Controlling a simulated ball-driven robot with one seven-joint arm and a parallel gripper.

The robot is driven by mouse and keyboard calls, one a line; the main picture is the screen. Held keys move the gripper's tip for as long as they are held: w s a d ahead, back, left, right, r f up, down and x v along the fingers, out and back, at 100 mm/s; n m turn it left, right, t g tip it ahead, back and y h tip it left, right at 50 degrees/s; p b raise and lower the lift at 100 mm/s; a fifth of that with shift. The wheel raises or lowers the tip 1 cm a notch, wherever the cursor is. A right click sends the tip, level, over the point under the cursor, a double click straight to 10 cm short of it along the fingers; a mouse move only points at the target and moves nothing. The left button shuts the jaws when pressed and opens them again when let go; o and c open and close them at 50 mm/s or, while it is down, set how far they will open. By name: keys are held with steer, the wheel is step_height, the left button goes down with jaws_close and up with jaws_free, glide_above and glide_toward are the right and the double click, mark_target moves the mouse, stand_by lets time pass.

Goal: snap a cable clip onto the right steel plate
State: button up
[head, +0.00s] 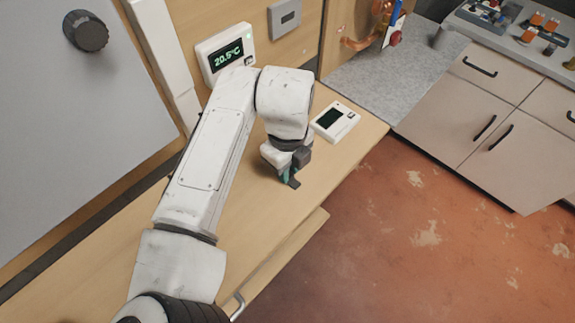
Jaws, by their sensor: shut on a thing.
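My gripper (287,174) is over the wooden counter, pointing down, a little left of the small white device. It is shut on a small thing. Teal and dark parts show at the fingertips, but I cannot tell which of them are fingers and which are the held thing, or whether that is a cable clip. A small grey plate (285,17) with a dark slot is on the wooden wall above my arm. I cannot tell whether it is the right steel plate. My arm hides part of the counter.
A white display reading 20.5 °C (226,53) is on the wall behind my arm. A white device (335,121) lies on the counter (355,155) near its right end. A large grey panel with a black knob (86,31) fills the left. Cabinets (500,110) stand right, beyond open red floor (430,240).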

jaws_close()
steer(key=shift+r+p, duration=2.2)
steer(key=shift+r, duration=0.8)
